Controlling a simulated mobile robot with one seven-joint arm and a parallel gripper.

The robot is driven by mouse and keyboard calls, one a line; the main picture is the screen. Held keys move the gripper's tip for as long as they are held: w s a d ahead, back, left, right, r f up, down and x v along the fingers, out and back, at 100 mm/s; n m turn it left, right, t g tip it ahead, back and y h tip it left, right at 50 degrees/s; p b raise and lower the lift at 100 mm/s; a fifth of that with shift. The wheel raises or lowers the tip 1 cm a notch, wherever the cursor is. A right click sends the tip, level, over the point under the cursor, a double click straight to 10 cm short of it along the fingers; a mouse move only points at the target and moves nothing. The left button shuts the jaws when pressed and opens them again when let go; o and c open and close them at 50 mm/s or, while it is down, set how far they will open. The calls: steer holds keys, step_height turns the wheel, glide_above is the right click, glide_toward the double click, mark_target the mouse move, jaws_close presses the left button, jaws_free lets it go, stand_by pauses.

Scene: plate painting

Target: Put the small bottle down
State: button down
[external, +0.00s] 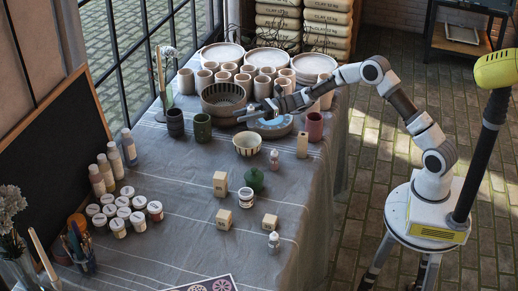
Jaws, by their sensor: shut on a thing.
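My gripper (258,109) reaches over the far part of the cloth-covered table, above a blue-and-cream plate. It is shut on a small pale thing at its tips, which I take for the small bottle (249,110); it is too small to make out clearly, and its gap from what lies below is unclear. Two other small bottles stand upright on the table (205,208): one with a pinkish body (274,160) near the middle and a white one (274,240) near the front right.
A striped bowl (247,144), a green lidded pot (254,181), wooden blocks (220,184) and a dark ribbed bowl (223,97) stand nearby. Several cups and stacked plates fill the back. White-lidded jars (123,211) stand at the left. Bare cloth lies left of the middle.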

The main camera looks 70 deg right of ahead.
step_height(320, 180, down, 6)
steer(key=w+a+b, duration=0.1)
steer(key=a, duration=0.1)
steer(key=shift+w+a+b, duration=0.35)
steer(key=shift+f+b, duration=0.4)
steer(key=shift+f, duration=0.05)
steer(key=shift+f, duration=0.1)
steer(key=c, duration=0.5)
jaws_free()
